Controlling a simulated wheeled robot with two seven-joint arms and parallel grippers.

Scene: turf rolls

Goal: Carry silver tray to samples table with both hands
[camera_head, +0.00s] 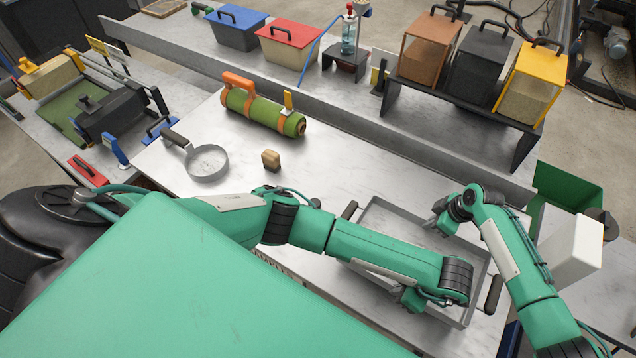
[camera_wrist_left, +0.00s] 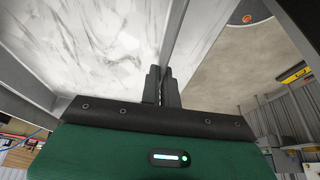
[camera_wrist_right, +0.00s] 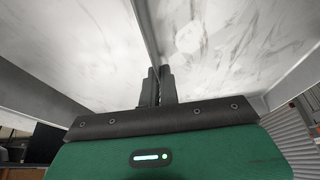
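The silver tray (camera_head: 388,222), a shallow grey metal tray with black end handles, sits on the near worktable, partly hidden by my left arm. My left gripper (camera_head: 412,298) is at its near long side, its fingertips hidden in the head view. In the left wrist view its fingers (camera_wrist_left: 162,86) are close together on the tray wall (camera_wrist_left: 177,35). My right gripper (camera_head: 436,222) is at the far long side. In the right wrist view its fingers (camera_wrist_right: 157,85) are closed on the opposite wall (camera_wrist_right: 143,25). I cannot tell which surface is the samples table.
A pan (camera_head: 207,162), a small wooden block (camera_head: 271,160) and a strapped green turf roll (camera_head: 262,108) lie left of the tray. A stand with several handled boxes (camera_head: 480,65) is behind. A green bin (camera_head: 568,188) and white box (camera_head: 572,250) stand at right.

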